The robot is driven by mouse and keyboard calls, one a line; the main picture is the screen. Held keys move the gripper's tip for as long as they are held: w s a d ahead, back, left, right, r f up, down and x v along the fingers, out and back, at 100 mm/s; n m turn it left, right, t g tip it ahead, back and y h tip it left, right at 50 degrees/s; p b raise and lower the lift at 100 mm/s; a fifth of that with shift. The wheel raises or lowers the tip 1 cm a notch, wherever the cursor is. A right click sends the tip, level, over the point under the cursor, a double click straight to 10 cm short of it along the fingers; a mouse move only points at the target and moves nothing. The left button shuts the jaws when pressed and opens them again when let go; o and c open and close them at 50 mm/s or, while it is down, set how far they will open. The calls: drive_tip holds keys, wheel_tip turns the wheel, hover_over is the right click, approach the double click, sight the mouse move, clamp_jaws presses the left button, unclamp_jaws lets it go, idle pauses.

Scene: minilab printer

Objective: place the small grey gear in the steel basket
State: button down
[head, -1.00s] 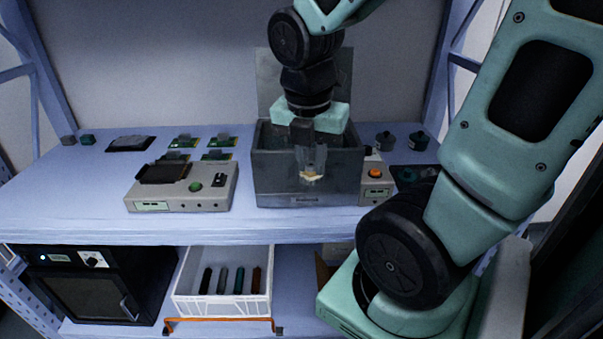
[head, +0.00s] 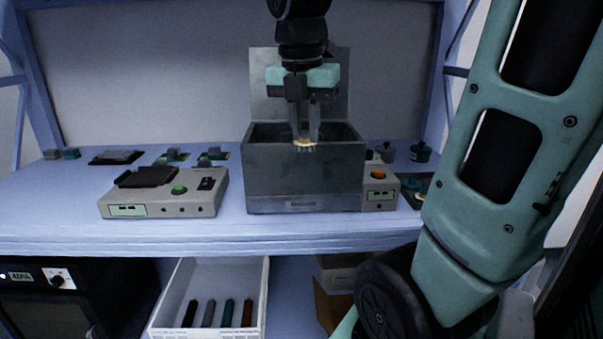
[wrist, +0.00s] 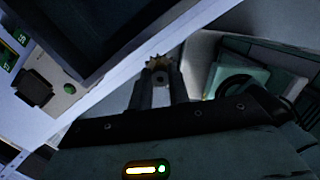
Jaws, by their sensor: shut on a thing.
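My gripper (head: 304,135) points down at the front rim of an open dark steel box (head: 300,185). Its fingers are shut on a small toothed gear (head: 304,146), pale where light catches it.
A grey control unit with a green button (head: 165,195) stands left of the box. A smaller unit with an orange button (head: 378,188) touches its right side. The box's raised back plate (head: 258,85) stands behind my gripper.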

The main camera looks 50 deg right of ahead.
drive_tip(key=shift+w+d+f+b, duration=0.3)
drive_tip(key=shift+d+b, duration=0.1)
drive_tip(key=shift+b, duration=0.1)
drive_tip(key=w+d+b, duration=0.1)
drive_tip(key=w+d, duration=0.6)
drive_tip(key=d, duration=0.1)
drive_tip(key=f+b, duration=0.1)
drive_tip(key=f, duration=0.1)
drive_tip(key=f+b, duration=0.1)
drive_tip(key=f, duration=0.1)
drive_tip(key=f+b, duration=0.1)
drive_tip(key=f, duration=0.1)
drive_tip(key=shift+w+d, duration=0.2)
drive_tip(key=shift+d, duration=0.15)
wheel_tip(320, 180, down, 5)
drive_tip(key=shift+r+b, duration=0.2)
drive_tip(key=shift+b, duration=0.9)
drive_tip(key=shift+w+d+f+b, duration=0.1)
drive_tip(key=shift+d+f+b, duration=0.05)
drive_tip(key=shift+f+b, duration=0.2)
drive_tip(key=shift+r, duration=0.2)
drive_tip(key=shift+f, duration=0.2)
drive_tip(key=c, duration=1.3)
unclamp_jaws()
